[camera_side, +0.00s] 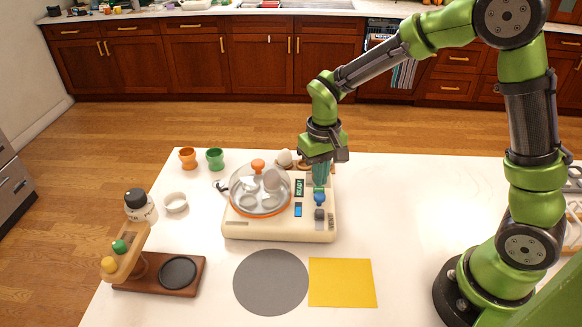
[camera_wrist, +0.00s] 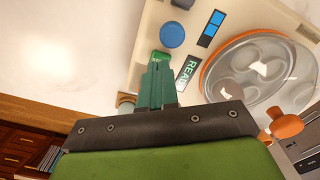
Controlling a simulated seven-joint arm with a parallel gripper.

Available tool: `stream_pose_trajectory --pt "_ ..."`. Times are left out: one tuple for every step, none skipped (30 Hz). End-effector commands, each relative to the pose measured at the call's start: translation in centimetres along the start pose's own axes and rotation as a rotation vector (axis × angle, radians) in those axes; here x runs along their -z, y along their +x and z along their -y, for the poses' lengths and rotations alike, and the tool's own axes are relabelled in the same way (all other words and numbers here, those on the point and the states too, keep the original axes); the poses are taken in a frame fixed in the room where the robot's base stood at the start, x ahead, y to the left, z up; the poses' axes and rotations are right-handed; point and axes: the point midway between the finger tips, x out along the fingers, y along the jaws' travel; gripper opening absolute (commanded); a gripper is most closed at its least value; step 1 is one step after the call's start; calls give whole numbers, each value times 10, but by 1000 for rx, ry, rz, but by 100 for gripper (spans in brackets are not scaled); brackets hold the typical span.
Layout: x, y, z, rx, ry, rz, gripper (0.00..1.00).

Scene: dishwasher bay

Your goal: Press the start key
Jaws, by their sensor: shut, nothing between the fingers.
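A cream egg-cooker-like appliance (camera_side: 270,230) stands on the white table, with a clear domed lid (camera_side: 250,188) rimmed in orange. Its panel has a READY label (camera_side: 299,188), a blue display (camera_side: 298,210), a blue round button (camera_side: 320,199) and a dark grey knob (camera_side: 319,214). In the wrist view, a green key (camera_wrist: 160,57) with pale lettering too small to read lies at my fingertips, partly hidden. My gripper (camera_side: 320,184) is shut and empty, pointing down over the panel behind the blue button (camera_wrist: 172,35). I cannot tell whether the fingertips touch the green key.
An egg (camera_side: 285,157) sits behind the appliance. Orange (camera_side: 188,158) and green (camera_side: 215,159) cups stand behind left. A grey round mat (camera_side: 270,282) and yellow mat (camera_side: 342,282) lie in front.

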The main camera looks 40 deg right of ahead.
Motion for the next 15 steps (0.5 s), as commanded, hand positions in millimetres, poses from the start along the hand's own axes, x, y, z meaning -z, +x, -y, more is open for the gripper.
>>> stream_pose_trajectory --pt "0 0 0 0 0 0 0" --pt "0 0 0 0 0 0 0" --pt "0 0 0 0 0 0 0" --pt "0 0 0 0 0 0 0" --pt "0 0 0 0 0 0 0" --pt "0 0 0 0 0 0 0" --pt "0 0 0 0 0 0 0" --pt "0 0 0 0 0 0 0" --pt "0 0 0 0 0 0 0" --pt "0 0 0 0 0 0 0" --pt "0 1 0 0 0 0 0" --pt "0 2 0 0 0 1 0" --pt "0 2 0 0 0 1 0" --pt "0 3 0 0 0 1 0" --pt "0 4 0 0 0 1 0"
